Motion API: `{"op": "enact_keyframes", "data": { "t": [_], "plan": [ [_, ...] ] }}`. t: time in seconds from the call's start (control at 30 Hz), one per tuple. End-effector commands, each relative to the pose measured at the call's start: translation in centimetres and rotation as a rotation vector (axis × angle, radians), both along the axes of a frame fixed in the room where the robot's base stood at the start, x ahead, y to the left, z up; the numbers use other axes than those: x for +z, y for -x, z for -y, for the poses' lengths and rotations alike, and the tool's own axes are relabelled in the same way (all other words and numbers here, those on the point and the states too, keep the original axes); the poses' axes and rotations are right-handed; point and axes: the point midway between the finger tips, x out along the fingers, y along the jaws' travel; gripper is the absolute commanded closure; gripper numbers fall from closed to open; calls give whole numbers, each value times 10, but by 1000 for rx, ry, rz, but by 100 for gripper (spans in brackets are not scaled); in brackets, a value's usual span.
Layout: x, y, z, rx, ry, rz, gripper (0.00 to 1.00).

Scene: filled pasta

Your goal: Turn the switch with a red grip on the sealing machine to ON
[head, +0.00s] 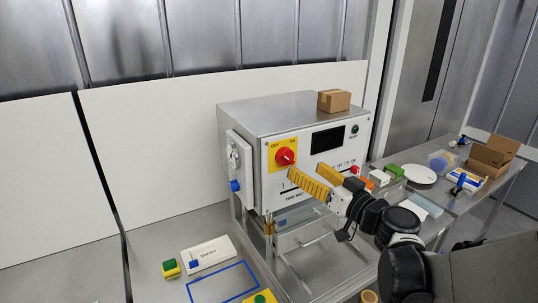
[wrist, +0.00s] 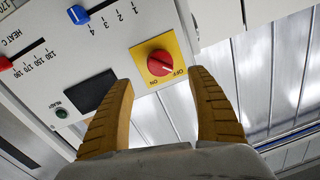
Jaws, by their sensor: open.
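The sealing machine (head: 295,120) is a grey metal box with a white front panel. The switch's round red grip (head: 285,157) sits on a yellow plate (head: 275,167) marked OFF on the left and ON on the right in the head view. The wrist view shows the red grip (wrist: 160,62) turned around, with both labels below it. A pale mark shows on the grip, but which label it points to I cannot tell. My gripper (head: 306,170) is open, its orange fingers just in front of the panel. In the wrist view the gripper (wrist: 161,78) straddles the plate, with nothing between the fingers.
A dark display (wrist: 92,90), a green button (wrist: 62,113) and blue (wrist: 78,15) and red (wrist: 5,63) sliders are near the switch. A cardboard box (head: 334,100) stands on the machine. A side table (head: 450,205) at right holds several items.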

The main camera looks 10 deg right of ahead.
Motion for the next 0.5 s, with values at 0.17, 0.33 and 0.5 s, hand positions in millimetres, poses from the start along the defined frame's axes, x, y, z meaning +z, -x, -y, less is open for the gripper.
{"op": "enact_keyframes", "data": {
  "t": [0.17,0.33,0.5],
  "plan": [
    [-1,-36,-15,4,0,-1,32],
    [0,-61,-25,4,0,-1,32],
    [0,-73,-30,2,0,-2,32]
  ]
}}
